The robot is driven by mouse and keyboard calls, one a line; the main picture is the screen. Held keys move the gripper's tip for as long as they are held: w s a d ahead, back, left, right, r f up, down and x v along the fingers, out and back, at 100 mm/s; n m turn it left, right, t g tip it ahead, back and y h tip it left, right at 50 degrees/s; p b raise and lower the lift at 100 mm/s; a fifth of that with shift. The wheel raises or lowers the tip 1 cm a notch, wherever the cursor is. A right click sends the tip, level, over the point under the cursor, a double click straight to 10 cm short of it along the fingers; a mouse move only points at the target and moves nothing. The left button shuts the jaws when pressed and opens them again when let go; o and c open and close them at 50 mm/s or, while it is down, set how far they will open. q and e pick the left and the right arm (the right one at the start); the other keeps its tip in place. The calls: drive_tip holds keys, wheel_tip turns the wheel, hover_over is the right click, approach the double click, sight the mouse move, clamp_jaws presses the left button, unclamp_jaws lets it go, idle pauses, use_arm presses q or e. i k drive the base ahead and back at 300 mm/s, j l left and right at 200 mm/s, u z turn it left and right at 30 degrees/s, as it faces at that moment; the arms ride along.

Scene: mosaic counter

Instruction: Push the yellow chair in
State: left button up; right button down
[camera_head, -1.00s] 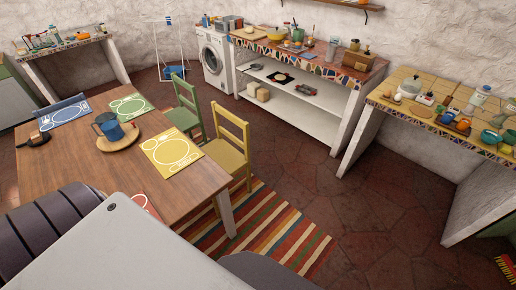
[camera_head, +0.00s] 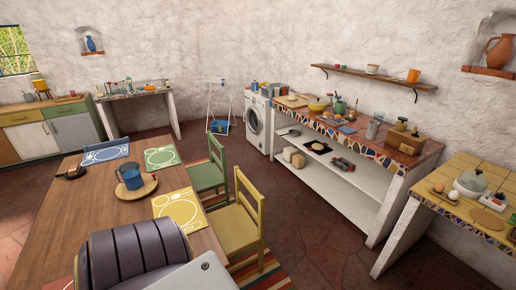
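The yellow chair (camera_head: 240,222) stands upright at the right side of the wooden table (camera_head: 110,212), beside the yellow placemat (camera_head: 180,207). Its backrest faces away from the table, and its seat front is close to the table edge. Its lower legs are partly hidden by the table and by my own body parts in the foreground. A dark ribbed arm part and a light grey part of mine fill the bottom centre. Neither of my grippers shows in the head view.
A green chair (camera_head: 209,172) stands just behind the yellow one. A striped rug (camera_head: 268,277) lies under and beside the yellow chair. The mosaic counter (camera_head: 345,140) is at the right, with clear dark floor (camera_head: 300,235) between.

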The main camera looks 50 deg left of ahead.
sight(235, 231)
drive_tip(key=i+u, duration=0.25)
drive_tip(key=i, duration=0.6)
drive_tip(key=i+u, duration=0.25)
drive_tip(key=i, duration=0.15)
drive_tip(key=i+l+u, duration=0.2)
drive_tip(key=i, duration=0.2)
drive_tip(key=i+u, duration=0.3)
drive_tip(key=i, duration=0.2)
drive_tip(key=i+u, duration=0.3)
drive_tip(key=i, duration=0.25)
drive_tip(key=i+u, duration=0.35)
drive_tip(key=i+l+u, duration=0.1)
drive_tip(key=i+u, duration=0.15)
drive_tip(key=u, duration=0.15)
drive_tip(key=i+l+u, duration=0.1)
drive_tip(key=u, duration=0.35)
drive_tip(key=i+l+u, duration=0.15)
drive_tip(key=u, duration=0.25)
drive_tip(key=l+u, duration=0.2)
drive_tip(key=u, duration=0.25)
drive_tip(key=i+l+u, duration=0.1)
drive_tip(key=l+u, duration=0.15)
drive_tip(key=u, duration=0.2)
drive_tip(key=l+u, duration=0.2)
drive_tip(key=u, duration=0.2)
drive_tip(key=l+u, duration=0.25)
drive_tip(key=u, duration=0.2)
drive_tip(key=l+u, duration=0.2)
drive_tip(key=u, duration=0.25)
